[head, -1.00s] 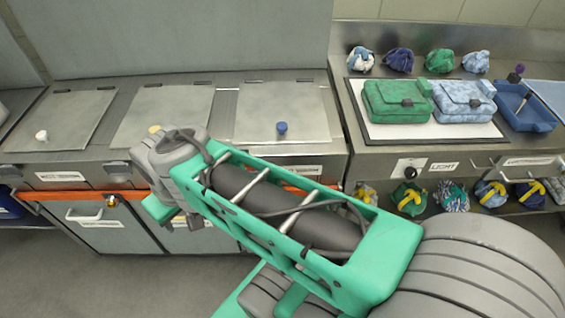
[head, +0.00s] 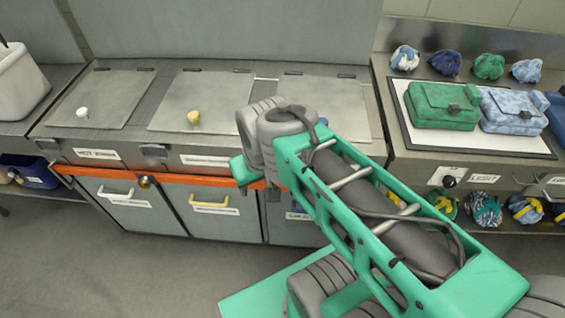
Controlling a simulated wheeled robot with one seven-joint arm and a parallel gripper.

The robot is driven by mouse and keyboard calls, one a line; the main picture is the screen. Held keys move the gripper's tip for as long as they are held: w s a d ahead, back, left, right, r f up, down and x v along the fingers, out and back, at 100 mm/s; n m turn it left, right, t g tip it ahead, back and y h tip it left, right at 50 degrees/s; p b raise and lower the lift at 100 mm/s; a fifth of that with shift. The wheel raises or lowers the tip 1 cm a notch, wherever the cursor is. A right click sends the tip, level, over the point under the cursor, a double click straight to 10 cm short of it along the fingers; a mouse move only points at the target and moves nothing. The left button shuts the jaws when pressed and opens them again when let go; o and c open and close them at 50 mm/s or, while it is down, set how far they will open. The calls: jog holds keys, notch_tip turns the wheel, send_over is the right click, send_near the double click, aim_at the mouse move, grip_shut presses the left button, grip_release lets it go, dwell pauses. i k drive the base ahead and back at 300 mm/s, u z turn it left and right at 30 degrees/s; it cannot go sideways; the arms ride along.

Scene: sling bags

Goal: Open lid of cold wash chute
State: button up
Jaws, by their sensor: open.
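Three flat steel chute lids lie shut in a row on the counter. The left lid (head: 105,97) has a white knob (head: 83,113) and a front label that seems to read hot wash. The middle lid (head: 205,97) has a yellow knob (head: 193,117); its label is too blurred to read. The right lid (head: 325,98) is partly covered by my arm, which hides its knob and label. No label that I can read says cold wash. My gripper (head: 262,190) is open and empty, in front of the counter's front edge below the lids, partly hidden by my wrist.
An orange rail (head: 160,179) runs under the counter, above grey cabinet doors with handles. A tray (head: 405,112) at right holds a green bag (head: 443,105) and a pale blue bag (head: 512,112). A white bin (head: 18,85) stands far left. The floor in front is clear.

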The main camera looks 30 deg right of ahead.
aim_at(339, 102)
jog(key=u, duration=0.5)
jog(key=k, duration=1.2)
jog(key=z, duration=0.35)
jog(key=i, duration=1.6)
jog(key=u, duration=0.85)
